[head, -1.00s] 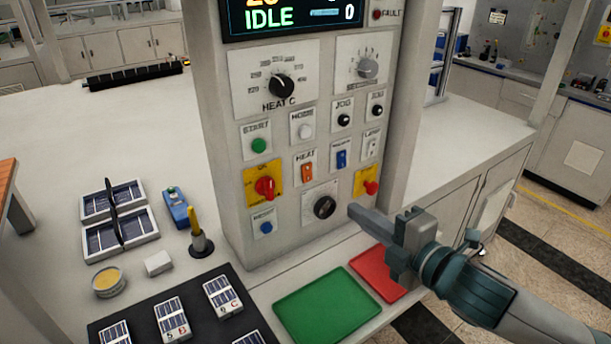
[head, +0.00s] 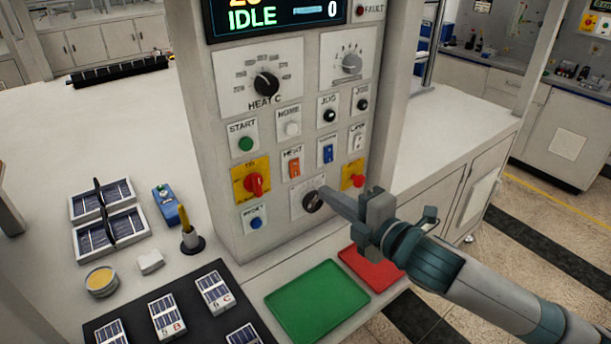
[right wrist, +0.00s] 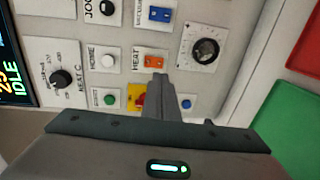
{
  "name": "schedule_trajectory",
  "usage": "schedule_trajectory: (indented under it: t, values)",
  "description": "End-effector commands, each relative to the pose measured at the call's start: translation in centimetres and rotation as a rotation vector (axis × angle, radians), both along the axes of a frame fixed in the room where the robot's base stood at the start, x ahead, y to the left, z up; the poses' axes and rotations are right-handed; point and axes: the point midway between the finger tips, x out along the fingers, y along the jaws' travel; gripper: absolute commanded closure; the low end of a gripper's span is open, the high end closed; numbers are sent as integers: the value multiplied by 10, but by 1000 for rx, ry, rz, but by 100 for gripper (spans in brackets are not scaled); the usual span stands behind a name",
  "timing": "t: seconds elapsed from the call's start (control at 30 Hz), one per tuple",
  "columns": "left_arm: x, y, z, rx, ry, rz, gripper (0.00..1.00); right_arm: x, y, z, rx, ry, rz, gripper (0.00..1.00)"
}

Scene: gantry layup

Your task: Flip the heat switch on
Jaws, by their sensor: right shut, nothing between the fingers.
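The heat switch is an orange rocker (head: 294,168) under a HEAT label on the control panel (head: 225,192). In the right wrist view the heat switch (right wrist: 153,62) shows just beyond the fingertips, rotated with the panel. My right gripper (head: 324,192) is shut and empty. In the head view its tip is in front of the black knob (head: 313,202), below and right of the heat switch. In the right wrist view the right gripper (right wrist: 158,76) points at the lower edge of the heat switch's plate; I cannot tell whether it touches. My left gripper is not in view.
A red rotary switch (head: 256,184) on yellow, a blue rocker (head: 328,154) and a red button (head: 358,181) surround the heat switch. The display (head: 278,15) reads IDLE. Green (head: 315,300) and red (head: 370,268) trays lie below the panel.

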Motion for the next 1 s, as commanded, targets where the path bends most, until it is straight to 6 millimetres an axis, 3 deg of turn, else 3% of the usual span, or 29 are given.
schedule_trajectory:
  t: [0.3, 0.5, 1.0]
  values:
    - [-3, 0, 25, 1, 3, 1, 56, 46, 33, -3, 0, 1, -1, 100]
    - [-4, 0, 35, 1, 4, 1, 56, 63, 46, -8, -1, 1, 0, 100]
    - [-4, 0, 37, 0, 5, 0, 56, 71, 52, -11, -1, -1, 0, 100]
